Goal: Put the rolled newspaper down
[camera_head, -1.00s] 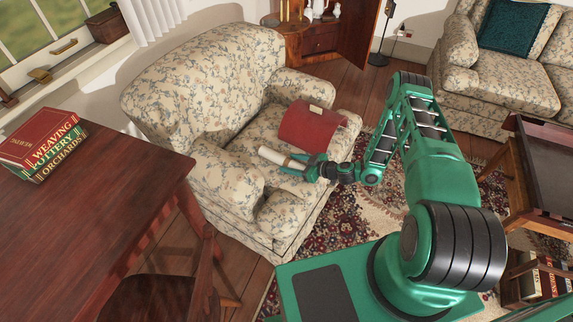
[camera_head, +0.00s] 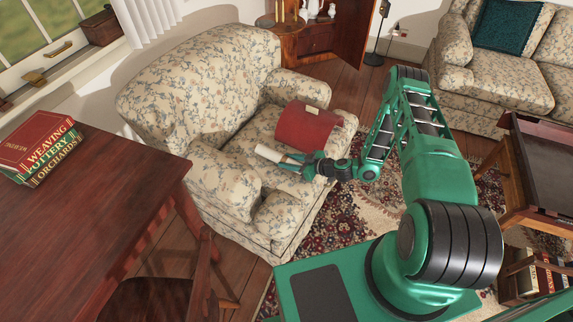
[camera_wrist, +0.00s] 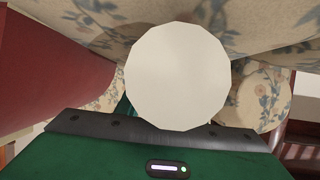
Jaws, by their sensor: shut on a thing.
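The rolled newspaper is a white roll (camera_head: 269,153) held at the seat of the floral armchair (camera_head: 213,90). My gripper (camera_head: 290,163) is shut on it from the right, near the chair's front arm. In the wrist view the roll's round white end (camera_wrist: 178,76) fills the middle and hides the fingertips and much of the chair behind. I cannot tell whether the roll touches the seat.
A red curved object (camera_head: 306,127) lies on the seat just beyond my gripper; it also shows at the left of the wrist view (camera_wrist: 50,60). A dark wooden table (camera_head: 85,215) with books (camera_head: 40,148) stands at left. A patterned rug (camera_head: 345,215) lies in front of the chair.

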